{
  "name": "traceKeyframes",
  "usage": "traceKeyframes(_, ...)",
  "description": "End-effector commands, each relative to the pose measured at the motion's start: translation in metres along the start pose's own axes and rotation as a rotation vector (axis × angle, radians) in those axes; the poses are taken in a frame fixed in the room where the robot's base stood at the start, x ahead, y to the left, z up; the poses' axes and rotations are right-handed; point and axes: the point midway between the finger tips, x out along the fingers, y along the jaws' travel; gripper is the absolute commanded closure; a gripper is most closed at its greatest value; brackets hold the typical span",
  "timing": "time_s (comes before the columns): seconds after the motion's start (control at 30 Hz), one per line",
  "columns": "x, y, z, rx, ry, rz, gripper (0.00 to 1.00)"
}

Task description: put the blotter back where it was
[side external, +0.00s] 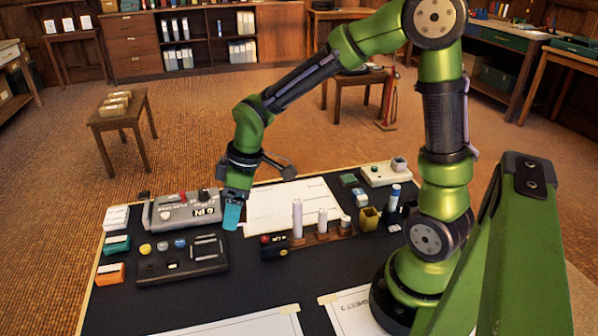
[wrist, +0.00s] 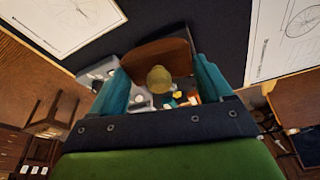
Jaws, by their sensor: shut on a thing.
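The blotter (wrist: 150,52) shows in the wrist view as a brown curved body with a round olive-yellow knob. It is between the two teal fingers of my gripper (wrist: 161,76), which is shut on it. In the side external view my gripper (side external: 232,214) hangs over the dark board, between the grey device and the white drawing sheet. There the blotter is hidden or too small to make out. I cannot tell whether it touches the board.
The grey device (side external: 185,209) stands left of my gripper, and a dark panel with knobs (side external: 180,258) lies in front. A wooden rack with white cylinders (side external: 322,236) stands to the right. The drawing sheet (side external: 290,207) is flat and mostly clear. Small boxes line the left edge.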

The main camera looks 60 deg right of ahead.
Motion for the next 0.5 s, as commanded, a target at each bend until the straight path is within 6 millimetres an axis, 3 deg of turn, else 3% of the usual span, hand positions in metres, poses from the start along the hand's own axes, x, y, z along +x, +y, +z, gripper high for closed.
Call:
traceKeyframes(0.13,0.004,-0.023,0.01,-0.117,0.0,-0.034,0.45)
traceKeyframes(0.27,0.016,-0.023,0.014,-0.144,-0.003,-0.044,0.45)
traceKeyframes(0.5,0.057,-0.023,0.025,-0.146,-0.003,-0.046,0.45)
